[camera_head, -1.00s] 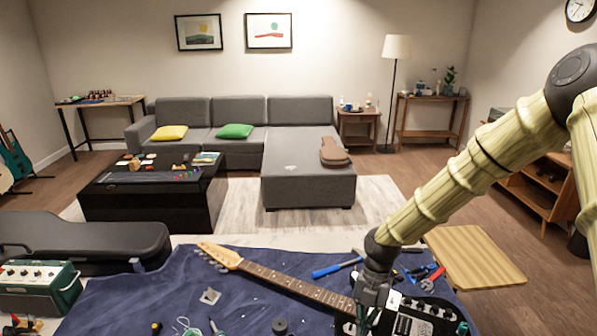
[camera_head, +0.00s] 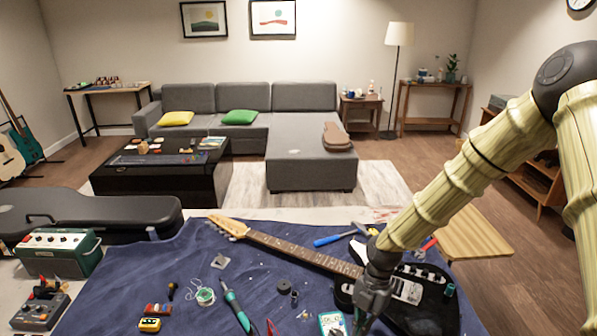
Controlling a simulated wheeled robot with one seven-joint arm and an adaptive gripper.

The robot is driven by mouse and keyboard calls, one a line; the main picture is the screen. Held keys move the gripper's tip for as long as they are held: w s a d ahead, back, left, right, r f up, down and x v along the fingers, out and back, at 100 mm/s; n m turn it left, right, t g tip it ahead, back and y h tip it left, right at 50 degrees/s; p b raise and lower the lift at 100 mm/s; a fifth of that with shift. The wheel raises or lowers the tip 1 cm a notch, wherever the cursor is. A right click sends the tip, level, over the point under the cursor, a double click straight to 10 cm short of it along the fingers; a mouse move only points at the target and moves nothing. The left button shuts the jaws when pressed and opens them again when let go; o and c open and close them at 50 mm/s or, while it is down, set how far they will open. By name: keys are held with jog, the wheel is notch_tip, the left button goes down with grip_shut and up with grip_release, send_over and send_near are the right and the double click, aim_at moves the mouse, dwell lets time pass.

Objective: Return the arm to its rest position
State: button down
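My gripper (camera_head: 369,303) is at the lower right, pointing down in front of the black electric guitar (camera_head: 425,311). Its fingertips are near the bottom of the picture, and I cannot tell whether they are open or shut or touch anything. My arm comes in from the right edge and slopes down to the left, over the right end of the worktable. The guitar lies on a blue cloth (camera_head: 190,262), its neck (camera_head: 300,251) reaching to the upper left. The arm and gripper hide part of the guitar's body.
A green amplifier (camera_head: 58,251) and a black guitar case (camera_head: 95,220) stand at left. A wooden board (camera_head: 478,236) is at right.

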jog(key=s+f+m+t, duration=0.1)
jog(key=s+f+m, duration=1.3)
jog(key=f, duration=0.1)
jog(key=s+d+f+m+t+h, duration=0.1)
jog(key=s+d+f+m, duration=0.1)
jog(key=s+m, duration=0.5)
jog(key=s+d+f+m+t+h, duration=0.1)
jog(key=s+d+f+m, duration=0.1)
jog(key=s+d+m, duration=0.2)
jog(key=s+m, duration=0.3)
jog(key=shift+d+f+b, duration=0.3)
jog(key=shift+f+b, duration=0.1)
